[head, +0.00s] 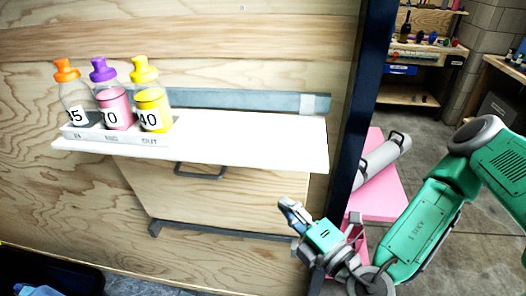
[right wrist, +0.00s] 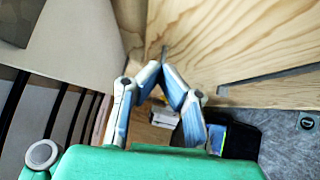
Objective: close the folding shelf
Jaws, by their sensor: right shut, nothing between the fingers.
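A white shelf (head: 240,140) juts out level from the plywood wall, with a grey metal strip (head: 230,99) along its back. Below it is a light wooden panel (head: 225,205) with a dark pull handle (head: 200,172) near its top and a grey bar along its bottom edge. I cannot tell which of these parts fold. My right gripper (head: 285,203) is shut and empty, in front of the panel's lower right, below the shelf's right end. Its fingertips meet in the right wrist view (right wrist: 161,69), near plywood. My left gripper is not in view.
A labelled tray (head: 120,137) with three bottles, orange-, purple- and yellow-capped, stands on the shelf's left end. A dark post (head: 360,100) rises right of the shelf. Beyond it are a pink surface (head: 378,190) with a grey roll (head: 383,160) and workbenches. A dark bin (head: 60,262) is lower left.

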